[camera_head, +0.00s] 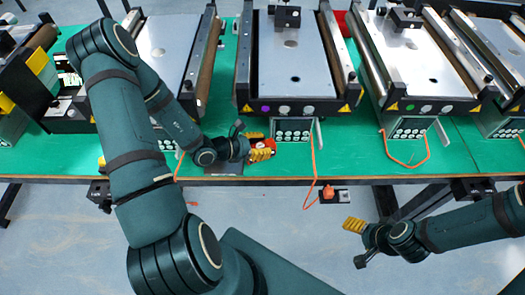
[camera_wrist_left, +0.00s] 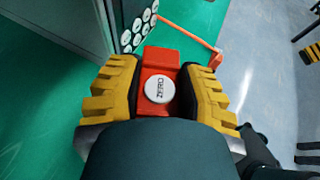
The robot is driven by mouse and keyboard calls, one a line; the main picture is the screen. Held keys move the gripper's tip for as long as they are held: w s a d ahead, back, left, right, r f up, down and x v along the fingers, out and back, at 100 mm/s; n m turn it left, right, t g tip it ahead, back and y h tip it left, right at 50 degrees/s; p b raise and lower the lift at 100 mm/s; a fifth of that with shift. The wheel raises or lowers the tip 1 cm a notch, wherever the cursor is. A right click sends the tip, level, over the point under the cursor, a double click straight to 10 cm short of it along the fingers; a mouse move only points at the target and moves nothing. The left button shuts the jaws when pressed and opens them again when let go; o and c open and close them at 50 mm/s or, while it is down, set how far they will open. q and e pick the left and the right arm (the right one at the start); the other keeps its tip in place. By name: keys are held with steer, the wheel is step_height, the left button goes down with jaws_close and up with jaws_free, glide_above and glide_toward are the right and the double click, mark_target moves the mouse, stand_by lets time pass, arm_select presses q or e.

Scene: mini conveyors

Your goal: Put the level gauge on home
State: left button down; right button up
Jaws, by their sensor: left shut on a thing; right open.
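My left gripper (camera_head: 268,147) is shut on a red-orange block (camera_wrist_left: 160,72) with a round white face that reads ZERO. The block shows between the yellow fingers in the wrist view, and only a little of it shows in the head view. I cannot tell for sure that it is the level gauge. In the head view the gripper is at the front edge of the green table, beside a panel of round white labels (camera_head: 292,132). My right gripper (camera_head: 355,225) is open and empty, out in front of the table. I see no place marked home.
Several mini conveyors (camera_head: 290,55) line the green table (camera_head: 350,165). An orange cable (camera_head: 313,165) hangs over its front edge near a small black plate (camera_head: 337,197) with an orange-red part. A dark grey plate (camera_head: 224,169) lies at the edge under my left wrist.

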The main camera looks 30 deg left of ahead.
arm_select(q)
steer(key=shift+f, duration=1.8)
steer(key=shift+b, duration=0.3)
steer(key=c, duration=0.6)
jaws_free()
steer(key=shift+f, duration=0.1)
